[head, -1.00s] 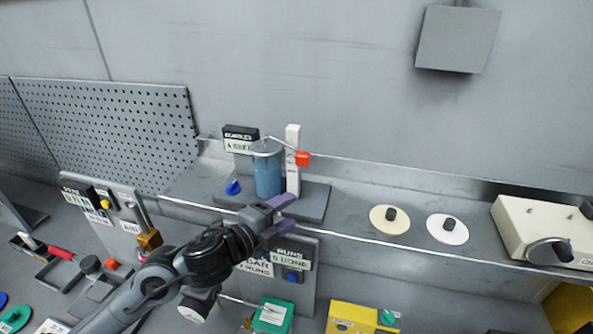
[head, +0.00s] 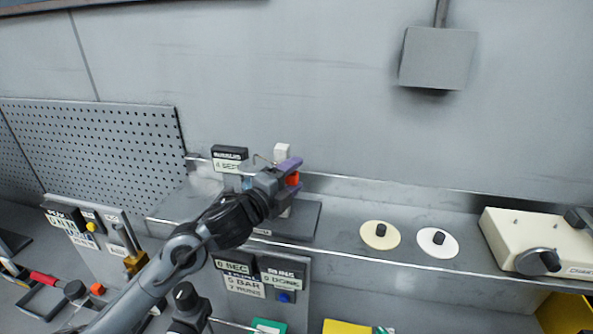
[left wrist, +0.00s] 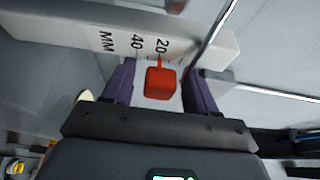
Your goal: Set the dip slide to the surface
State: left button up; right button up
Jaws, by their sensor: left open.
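The dip slide is an orange-red block (head: 293,179) on the upright white scale post (head: 282,152). In the left wrist view, the red block (left wrist: 160,82) sits by the 20 mark of the post's MM scale (left wrist: 120,38). My left gripper (head: 290,180) is open, with its purple fingers on either side of the block. The left wrist view shows gaps between the block and both fingers. The blue liquid jar beside the post is mostly hidden behind my gripper, so its liquid surface cannot be seen. My right gripper is not in view.
The dip stand's dark base (head: 303,223) rests on a grey shelf. A small labelled display (head: 230,158) stands behind it. To the right are a cream disc (head: 372,241), a white disc (head: 446,248) and a beige instrument (head: 510,237). Labelled panels hang below the shelf.

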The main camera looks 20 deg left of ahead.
pick_arm(q)
jog(key=shift+x, duration=0.9)
grip_shut()
